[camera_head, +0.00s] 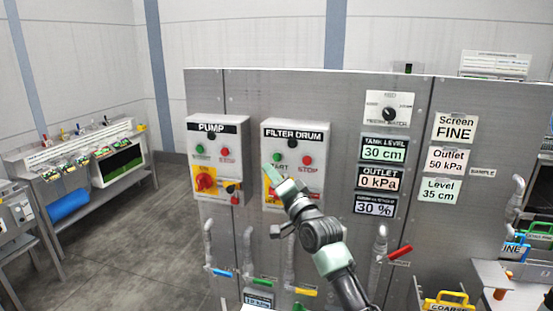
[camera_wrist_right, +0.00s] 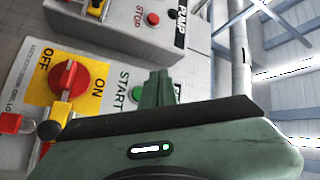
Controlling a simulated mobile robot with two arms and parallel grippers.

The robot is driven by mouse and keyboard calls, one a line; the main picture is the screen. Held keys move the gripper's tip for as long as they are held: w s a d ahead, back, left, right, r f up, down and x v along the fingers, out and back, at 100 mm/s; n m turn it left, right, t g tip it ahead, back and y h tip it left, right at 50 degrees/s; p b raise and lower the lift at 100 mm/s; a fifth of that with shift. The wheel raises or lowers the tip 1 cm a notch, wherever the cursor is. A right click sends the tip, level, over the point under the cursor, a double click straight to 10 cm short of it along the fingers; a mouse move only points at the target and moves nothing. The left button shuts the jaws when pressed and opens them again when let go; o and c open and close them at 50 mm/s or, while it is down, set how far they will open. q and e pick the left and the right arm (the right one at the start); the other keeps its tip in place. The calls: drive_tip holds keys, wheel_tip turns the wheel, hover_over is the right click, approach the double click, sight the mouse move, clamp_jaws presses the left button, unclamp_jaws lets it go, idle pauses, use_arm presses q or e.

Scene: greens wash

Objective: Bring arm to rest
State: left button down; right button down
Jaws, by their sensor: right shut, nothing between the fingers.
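My right gripper (camera_head: 271,174) is shut and empty in front of the left side of the FILTER DRUM box (camera_head: 318,138), by its START label. In the wrist view my right gripper's closed green fingers (camera_wrist_right: 156,88) stand close to the START label (camera_wrist_right: 126,84). Whether they touch the panel I cannot tell. The red ON/OFF knob (camera_wrist_right: 69,78) sits beside them, turned sideways in that view. My left gripper is not in view.
The PUMP box (camera_head: 226,133) is left of the FILTER DRUM box on the same metal panel (camera_head: 250,90). Pipes with blue, yellow and red valve handles (camera_head: 400,252) stick out below. A yellow-handled COARSE basket (camera_head: 448,300) is at lower right. Open floor (camera_head: 125,240) lies left.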

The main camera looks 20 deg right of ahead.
drive_tip(key=s+f+n+g+h+b, duration=0.1)
drive_tip(key=s+f+n+g+b, duration=0.15)
drive_tip(key=f, duration=1.85)
drive_tip(key=s+f+n+g+h+b, duration=0.15)
drive_tip(key=s+f+g, duration=0.25)
drive_tip(key=f, duration=1.6)
drive_tip(key=s+d+f+n+g+b, duration=0.1)
drive_tip(key=s+f, duration=0.4)
drive_tip(key=f, duration=0.3)
drive_tip(key=s+f+g+b, duration=0.15)
drive_tip(key=s+f, duration=0.25)
drive_tip(key=f, duration=0.5)
drive_tip(key=s+f+n+g+b, duration=0.25)
drive_tip(key=s+f+g, duration=0.25)
drive_tip(key=s+f, duration=1.8)
drive_tip(key=s+f+n+g+b, duration=0.1)
drive_tip(key=s+f, duration=0.3)
drive_tip(key=s, duration=1)
drive_tip(key=s+f+n+g+h+b, duration=0.1)
drive_tip(key=s+f+n+g, duration=0.2)
drive_tip(key=s, duration=1.2)
drive_tip(key=shift+s+f+n+g, duration=0.2)
drive_tip(key=shift+f+n+g, duration=0.15)
drive_tip(key=shift+f+g, duration=0.4)
drive_tip(key=shift+d+f, duration=0.1)
drive_tip(key=shift+f, duration=0.05)
